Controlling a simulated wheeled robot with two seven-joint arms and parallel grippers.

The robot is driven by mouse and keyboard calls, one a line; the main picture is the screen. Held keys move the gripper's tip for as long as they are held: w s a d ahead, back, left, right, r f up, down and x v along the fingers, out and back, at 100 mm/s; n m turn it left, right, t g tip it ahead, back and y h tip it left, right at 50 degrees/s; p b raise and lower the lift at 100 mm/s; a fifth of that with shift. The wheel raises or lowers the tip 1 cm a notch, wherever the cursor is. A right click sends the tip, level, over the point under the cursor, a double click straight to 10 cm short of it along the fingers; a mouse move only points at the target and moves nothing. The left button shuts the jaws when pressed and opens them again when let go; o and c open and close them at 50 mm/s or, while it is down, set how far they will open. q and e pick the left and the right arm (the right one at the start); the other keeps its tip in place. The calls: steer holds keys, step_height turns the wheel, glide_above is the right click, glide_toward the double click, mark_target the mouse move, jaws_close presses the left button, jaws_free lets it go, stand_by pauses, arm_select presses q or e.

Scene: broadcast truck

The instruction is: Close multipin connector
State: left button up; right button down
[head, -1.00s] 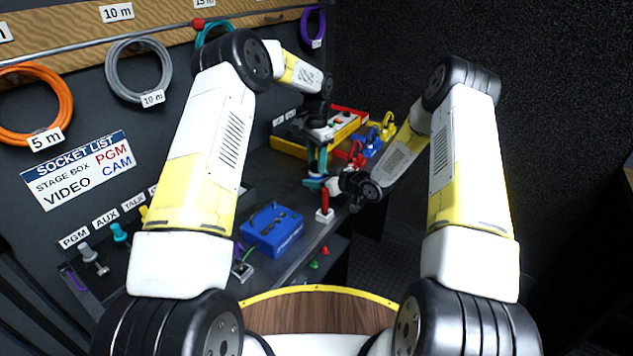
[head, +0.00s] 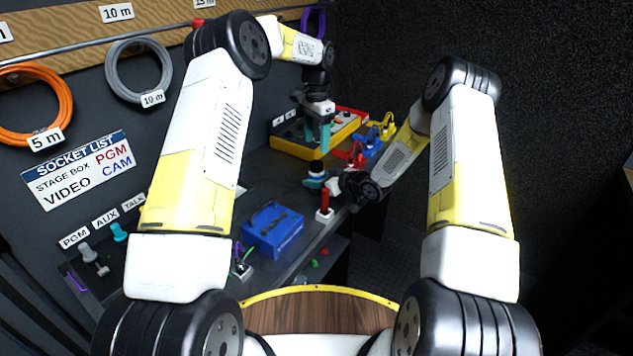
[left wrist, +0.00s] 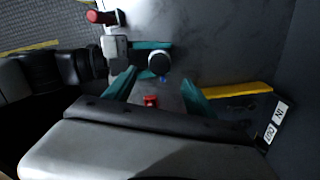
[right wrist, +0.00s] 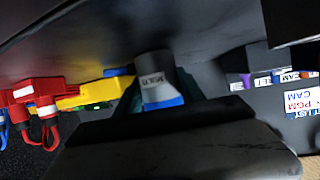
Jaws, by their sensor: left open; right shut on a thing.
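The multipin connector (head: 316,167) stands upright above the dark counter, showing a dark round top and blue below. In the right wrist view its grey body (right wrist: 152,75), labelled MULTI, with a blue band, sits between the fingers. My right gripper (head: 316,184) is shut on it from the right. My left gripper (head: 318,132) is open, pointing down just above the connector, apart from it. In the left wrist view the connector's dark round end (left wrist: 159,63) with a pale rim shows beyond the open teal fingers. I cannot tell whether its halves are fully joined.
A blue box (head: 273,231) and a red post on a white base (head: 325,207) stand nearer on the counter. A yellow-edged panel (head: 300,150) and red, blue and yellow connectors (head: 372,145) lie behind. Coiled cables hang on the left wall.

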arm_select(q)
step_height(320, 180, up, 4)
steer(key=shift+r, duration=0.1)
arm_select(e)
steer(key=c, duration=0.6)
jaws_free()
steer(key=shift+d, duration=0.1)
steer(key=v, duration=0.7)
steer(key=shift+s+d+r, duration=0.15)
steer(key=shift+s+d, duration=0.05)
steer(key=shift+s, duration=0.05)
